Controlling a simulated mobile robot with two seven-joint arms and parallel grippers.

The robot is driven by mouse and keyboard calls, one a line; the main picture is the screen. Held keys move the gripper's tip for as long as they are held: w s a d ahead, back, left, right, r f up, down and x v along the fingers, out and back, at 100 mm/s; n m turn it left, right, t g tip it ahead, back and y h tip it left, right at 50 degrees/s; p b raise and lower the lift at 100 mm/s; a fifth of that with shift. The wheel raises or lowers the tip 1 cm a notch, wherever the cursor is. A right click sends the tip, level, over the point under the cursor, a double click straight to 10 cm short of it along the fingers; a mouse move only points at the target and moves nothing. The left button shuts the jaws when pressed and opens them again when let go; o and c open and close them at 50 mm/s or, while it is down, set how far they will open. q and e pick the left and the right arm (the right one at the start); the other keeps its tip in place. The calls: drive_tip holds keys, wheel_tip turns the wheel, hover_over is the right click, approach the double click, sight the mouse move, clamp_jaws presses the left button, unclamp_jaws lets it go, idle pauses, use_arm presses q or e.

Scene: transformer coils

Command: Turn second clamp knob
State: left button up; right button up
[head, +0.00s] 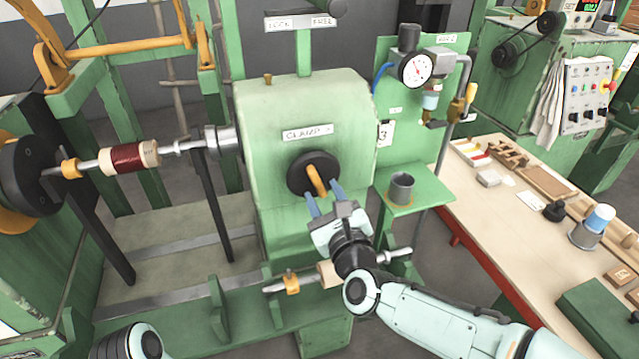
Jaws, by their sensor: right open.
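The clamp knob (303,172) is a round black disc with an orange bar handle (317,180) across it. It sits on the front of the green machine housing (268,120), below a label reading CLAMP (307,132). My right gripper (324,192) is just below and right of the knob, its two blue fingers apart and pointing up at it. The lower end of the orange handle shows between the fingertips. I cannot tell whether the fingers touch it. My left gripper is not in view; a part of my left arm shows at the lower left edge.
A shaft with a dark red coil (128,157) runs left from the housing. A green shelf with a grey cup (401,187) and a pressure gauge (416,70) are to the right. A workbench (480,215) with small parts stands further right. A lower bar (285,286) passes near my right wrist.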

sight(319, 185)
drive_tip(key=shift+x, duration=1.7)
clamp_jaws()
